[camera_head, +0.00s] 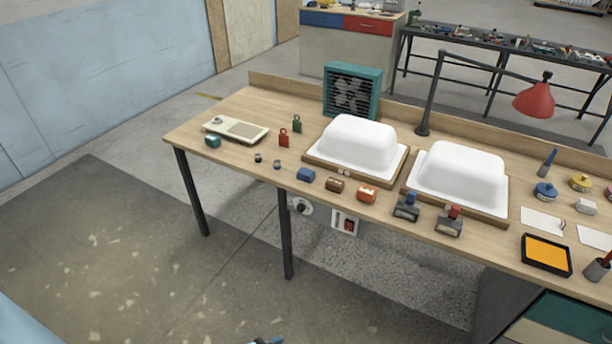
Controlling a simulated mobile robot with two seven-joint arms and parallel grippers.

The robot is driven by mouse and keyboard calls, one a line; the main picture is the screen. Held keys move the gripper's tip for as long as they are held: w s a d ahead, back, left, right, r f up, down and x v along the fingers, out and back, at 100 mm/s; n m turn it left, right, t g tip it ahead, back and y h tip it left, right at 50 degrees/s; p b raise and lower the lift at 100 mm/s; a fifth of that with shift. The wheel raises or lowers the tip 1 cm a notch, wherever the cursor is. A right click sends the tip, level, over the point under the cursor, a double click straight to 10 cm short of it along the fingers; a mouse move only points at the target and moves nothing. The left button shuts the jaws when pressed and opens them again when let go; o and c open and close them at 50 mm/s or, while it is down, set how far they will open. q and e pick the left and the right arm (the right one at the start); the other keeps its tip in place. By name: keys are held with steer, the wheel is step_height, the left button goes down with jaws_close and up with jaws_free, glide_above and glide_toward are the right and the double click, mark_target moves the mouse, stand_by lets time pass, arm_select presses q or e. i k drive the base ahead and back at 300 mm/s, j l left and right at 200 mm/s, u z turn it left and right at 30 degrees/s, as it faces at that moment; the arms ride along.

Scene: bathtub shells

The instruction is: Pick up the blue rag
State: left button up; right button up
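No other clearly cloth-like blue thing shows. Neither of my grippers can be made out. A small dark and blue shape is cut off at the bottom edge of the picture, and I cannot tell what it is.
Two white tub shells (357,143) (459,173) stand on wooden boards. The floor in front is clear.

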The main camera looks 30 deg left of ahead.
mark_target(304, 174)
steer(key=i+j, duration=1.6)
steer(key=j+u, duration=0.05)
steer(key=j, duration=0.05)
